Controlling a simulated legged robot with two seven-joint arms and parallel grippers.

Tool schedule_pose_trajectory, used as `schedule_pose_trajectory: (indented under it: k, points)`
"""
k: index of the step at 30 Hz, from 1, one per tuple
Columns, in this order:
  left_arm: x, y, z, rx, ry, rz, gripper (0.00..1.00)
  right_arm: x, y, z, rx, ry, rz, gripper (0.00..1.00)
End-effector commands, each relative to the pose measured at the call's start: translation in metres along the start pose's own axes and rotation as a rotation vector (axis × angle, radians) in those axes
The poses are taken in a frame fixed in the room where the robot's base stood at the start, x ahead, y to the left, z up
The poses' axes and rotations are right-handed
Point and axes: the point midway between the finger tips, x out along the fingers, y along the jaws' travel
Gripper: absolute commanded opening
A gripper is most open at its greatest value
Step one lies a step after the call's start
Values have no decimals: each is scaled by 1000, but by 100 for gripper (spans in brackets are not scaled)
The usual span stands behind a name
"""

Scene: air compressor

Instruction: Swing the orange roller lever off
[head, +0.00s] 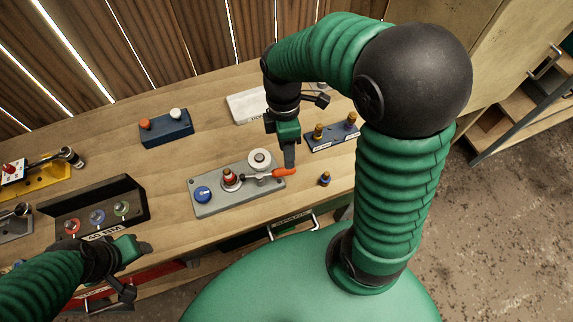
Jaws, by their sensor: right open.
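The orange roller lever (283,173) is on the right side of a grey plate (213,207), which lies on the wooden workbench. Its metal part runs left toward a red and brass fitting (230,178). A white round gauge-like part (259,159) and a blue knob (203,193) are on the same plate. My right gripper (289,163) points down right at the lever's orange end. Its fingers overlap in this view, and I cannot tell whether they touch the lever. My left gripper (138,247) is at the lower left, beside the dark box, and its fingertips are hard to make out.
A blue box (166,130) with orange and white buttons stands behind the plate. A dark box (95,205) with coloured rings is left. Bench surface between them is clear.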

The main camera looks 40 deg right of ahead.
Motion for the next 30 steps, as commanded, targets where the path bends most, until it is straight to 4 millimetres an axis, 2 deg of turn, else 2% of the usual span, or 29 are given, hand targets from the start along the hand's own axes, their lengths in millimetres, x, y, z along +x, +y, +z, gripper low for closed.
schedule_pose_trajectory:
  k: [1,3,7,11,18,28,30]
  points:
    - [2,0,1,0,0,0,56,14,-1,1,0,-1,-5,43]
    - [4,0,1,1,0,0,56,30,-1,0,1,-2,-5,43]
    - [6,0,1,1,0,0,56,52,-1,-1,1,-2,-2,43]
    - [6,0,2,1,0,0,56,61,-1,-2,1,-2,1,43]
    - [6,0,1,0,0,0,56,62,-1,-1,1,-1,2,43]
    - [6,0,1,1,0,0,56,61,0,-1,2,-1,2,1]
    - [6,0,1,1,0,0,56,61,0,-1,2,-1,2,0]
